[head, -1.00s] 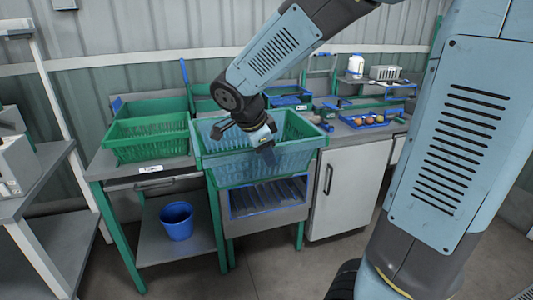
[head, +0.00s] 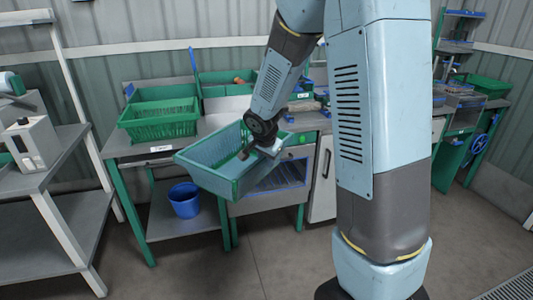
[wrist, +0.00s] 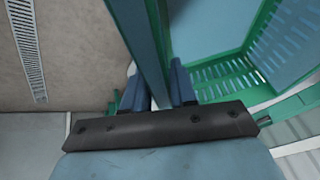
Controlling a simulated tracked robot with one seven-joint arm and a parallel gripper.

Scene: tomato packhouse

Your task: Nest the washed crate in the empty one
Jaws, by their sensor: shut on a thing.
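The held crate (head: 213,181) is green with blue-grey inner faces. My gripper (head: 268,148) is shut on its right-hand wall. The crate hangs tilted in front of the bench, its near left corner low. In the wrist view the crate wall (wrist: 138,38) passes between the two fingers (wrist: 162,88), and the slotted inside (wrist: 225,82) shows to the right. Another green crate (head: 160,129) stands on the left bench and looks empty. It is left of the held crate and apart from it. I cannot tell which is the washed one.
A green wall or crate rim (head: 165,93) shows behind the bench crate. A blue bucket (head: 184,200) stands on the lower shelf. A grey shelf rack (head: 62,165) is at the left. The floor (head: 200,270) in front is clear.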

